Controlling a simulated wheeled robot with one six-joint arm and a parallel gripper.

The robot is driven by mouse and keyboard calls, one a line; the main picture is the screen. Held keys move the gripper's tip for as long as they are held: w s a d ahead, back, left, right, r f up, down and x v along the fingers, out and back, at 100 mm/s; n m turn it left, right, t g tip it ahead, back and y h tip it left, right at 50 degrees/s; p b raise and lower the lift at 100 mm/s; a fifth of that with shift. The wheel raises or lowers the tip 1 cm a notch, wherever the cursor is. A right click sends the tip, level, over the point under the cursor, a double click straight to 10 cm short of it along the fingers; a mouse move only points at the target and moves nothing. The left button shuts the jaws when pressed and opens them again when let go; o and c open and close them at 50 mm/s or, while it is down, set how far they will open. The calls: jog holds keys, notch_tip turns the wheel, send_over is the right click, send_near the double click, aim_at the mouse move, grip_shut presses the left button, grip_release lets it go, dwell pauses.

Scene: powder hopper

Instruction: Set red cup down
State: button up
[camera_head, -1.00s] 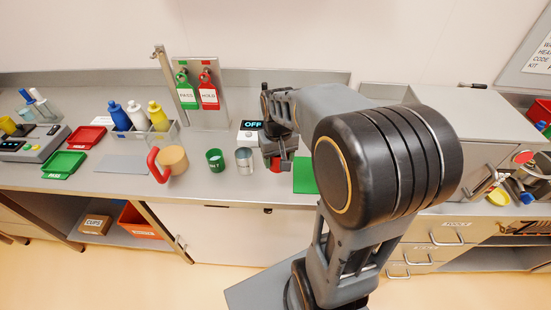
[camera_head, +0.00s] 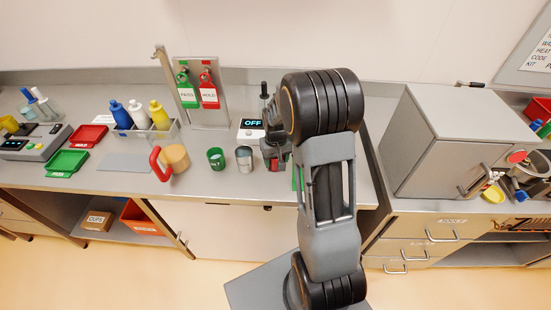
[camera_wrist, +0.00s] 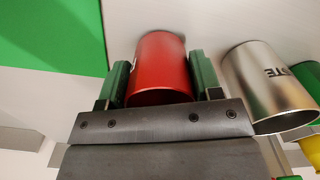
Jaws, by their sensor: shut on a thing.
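The red cup (camera_wrist: 160,68) is between the two fingers of my gripper (camera_wrist: 161,80) in the wrist view, with one finger on each side of it. In the head view my gripper (camera_head: 273,157) is low over the metal worktop, and only a small part of the red cup (camera_head: 274,166) shows. I cannot tell whether the cup's base touches the worktop. A metal cup (camera_head: 244,159) with dark lettering stands just left of my gripper. It is close on the right of the red cup in the wrist view (camera_wrist: 262,85).
A green cup (camera_head: 216,158) stands left of the metal cup. A green pad (camera_wrist: 50,32) lies beside the red cup; my arm mostly hides it in the head view. A display box reading OFF (camera_head: 251,128) stands behind. A grey cabinet (camera_head: 440,140) is to the right.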

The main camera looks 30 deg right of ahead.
jog(key=shift+f, duration=0.15)
jog(key=shift+f, duration=0.15)
jog(key=o, duration=0.9)
jog(key=shift+o, duration=0.2)
notch_tip(320, 180, up, 12)
jog(key=s+a+r+t, duration=0.2)
jog(key=s+a, duration=0.2)
jog(key=s, duration=0.4)
jog(key=s+a+r+n+t+b, duration=0.1)
jog(key=s+a+r+t, duration=0.1)
jog(key=s+a, duration=0.3)
jog(key=shift+s+a+r, duration=0.25)
jog(key=shift+s+r, duration=0.5)
jog(key=shift+s, duration=0.7)
